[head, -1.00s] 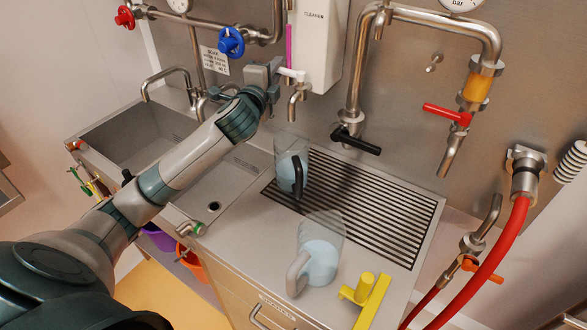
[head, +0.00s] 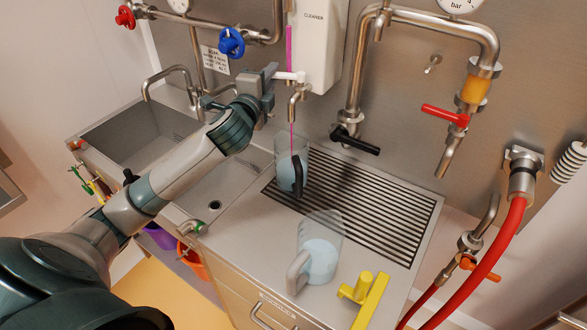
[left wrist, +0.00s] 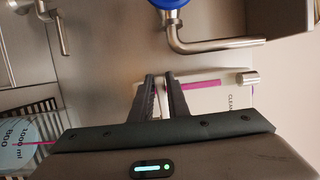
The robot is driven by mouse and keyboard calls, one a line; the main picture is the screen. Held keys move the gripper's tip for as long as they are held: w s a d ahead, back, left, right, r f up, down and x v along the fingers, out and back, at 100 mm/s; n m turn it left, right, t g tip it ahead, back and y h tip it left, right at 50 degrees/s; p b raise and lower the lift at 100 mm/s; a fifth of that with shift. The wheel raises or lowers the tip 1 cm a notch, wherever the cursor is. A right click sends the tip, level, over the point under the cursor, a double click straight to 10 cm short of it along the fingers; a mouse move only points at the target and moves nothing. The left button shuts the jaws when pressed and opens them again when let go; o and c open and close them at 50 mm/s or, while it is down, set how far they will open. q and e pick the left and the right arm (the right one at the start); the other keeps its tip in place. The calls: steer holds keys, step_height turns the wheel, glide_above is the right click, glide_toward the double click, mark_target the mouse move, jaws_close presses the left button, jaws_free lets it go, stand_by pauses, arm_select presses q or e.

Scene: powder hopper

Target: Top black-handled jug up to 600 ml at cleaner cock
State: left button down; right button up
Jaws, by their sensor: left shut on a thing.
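The black-handled jug (head: 289,172) stands upright on the drain grid under the cleaner cock (head: 295,92), with pale blue liquid in it. A thin pink stream (head: 292,125) runs from the spout into the jug. My left gripper (head: 270,76) is shut on the cock's white lever (head: 288,76). The jug shows there at the left edge (left wrist: 22,138), with 800 and 1000 ml marks; the exact level is unclear. My right gripper is not in view.
The white cleaner tank (head: 316,45) hangs on the wall with a pink sight tube (head: 289,45). A grey-handled jug (head: 321,260) and a yellow tool (head: 370,297) stand on the counter in front. A black-levered cock (head: 355,140) is right of the jug.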

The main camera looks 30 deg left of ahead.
mark_target(277, 79)
arm_select(q)
steer(key=shift+s+d+f, duration=0.15)
steer(key=shift+s, duration=0.05)
steer(key=shift+p+v, duration=0.3)
steer(key=shift+v, duration=0.45)
steer(key=shift+d, duration=0.2)
steer(key=shift+s+d+p, duration=0.4)
steer(key=shift+s+d, duration=0.2)
